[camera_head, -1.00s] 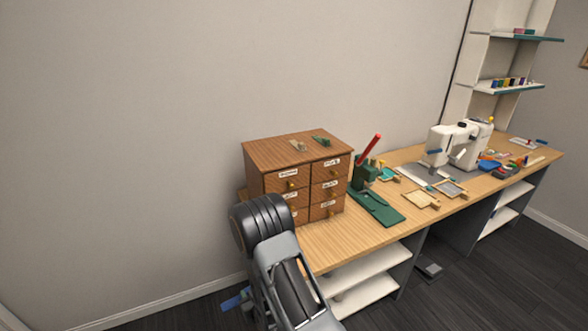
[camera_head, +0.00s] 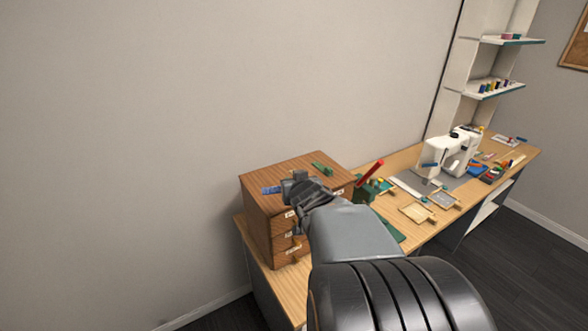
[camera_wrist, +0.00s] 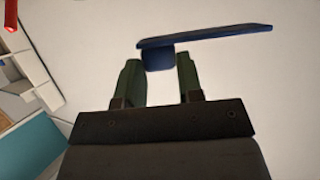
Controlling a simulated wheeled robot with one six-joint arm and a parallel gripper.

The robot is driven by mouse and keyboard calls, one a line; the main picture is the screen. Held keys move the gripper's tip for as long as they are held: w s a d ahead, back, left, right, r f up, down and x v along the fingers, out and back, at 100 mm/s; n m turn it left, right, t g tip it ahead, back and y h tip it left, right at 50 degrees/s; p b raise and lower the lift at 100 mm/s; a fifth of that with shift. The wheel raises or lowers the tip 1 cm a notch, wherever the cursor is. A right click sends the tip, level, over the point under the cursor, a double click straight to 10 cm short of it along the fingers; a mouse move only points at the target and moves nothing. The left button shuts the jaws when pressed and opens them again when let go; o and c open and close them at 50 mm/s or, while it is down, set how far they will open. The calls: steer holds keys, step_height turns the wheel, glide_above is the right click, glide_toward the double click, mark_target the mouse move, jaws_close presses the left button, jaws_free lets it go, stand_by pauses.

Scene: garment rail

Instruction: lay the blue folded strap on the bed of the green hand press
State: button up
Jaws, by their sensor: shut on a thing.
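The blue folded strap (camera_head: 271,190) shows in the head view at the left tip of my gripper (camera_head: 284,187), in front of the drawer cabinet's top. In the wrist view the strap (camera_wrist: 215,36) is a long flat blue piece, with a short blue part between the two green fingers of my gripper (camera_wrist: 160,75). My gripper is shut on that part. The green hand press (camera_head: 364,193) stands on the bench right of the cabinet, its red lever (camera_head: 370,172) raised and tilted. My arm hides much of its bed (camera_head: 393,230).
The wooden drawer cabinet (camera_head: 262,222) stands at the bench's left end, with a small green item (camera_head: 322,169) on top. A plain wall is behind.

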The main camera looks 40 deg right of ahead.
steer(key=shift+m+h, duration=0.3)
steer(key=b+x, duration=0.1)
steer(key=x, duration=0.3)
steer(key=s+f+b+x, duration=0.1)
steer(key=x, duration=0.4)
steer(key=d+b+x, duration=0.1)
steer(key=x, duration=0.4)
steer(key=shift+d+f, duration=0.1)
steer(key=shift+f, duration=0.2)
steer(key=shift+w+d+f, duration=0.2)
steer(key=shift+w+f, duration=0.15)
steer(key=shift+f, duration=0.2)
step_height(320, 180, down, 2)
steer(key=shift+w+f, duration=0.1)
steer(key=shift+w, duration=0.05)
steer(key=shift+f, duration=0.55)
steer(key=shift+f, duration=0.2)
steer(key=o, duration=0.9)
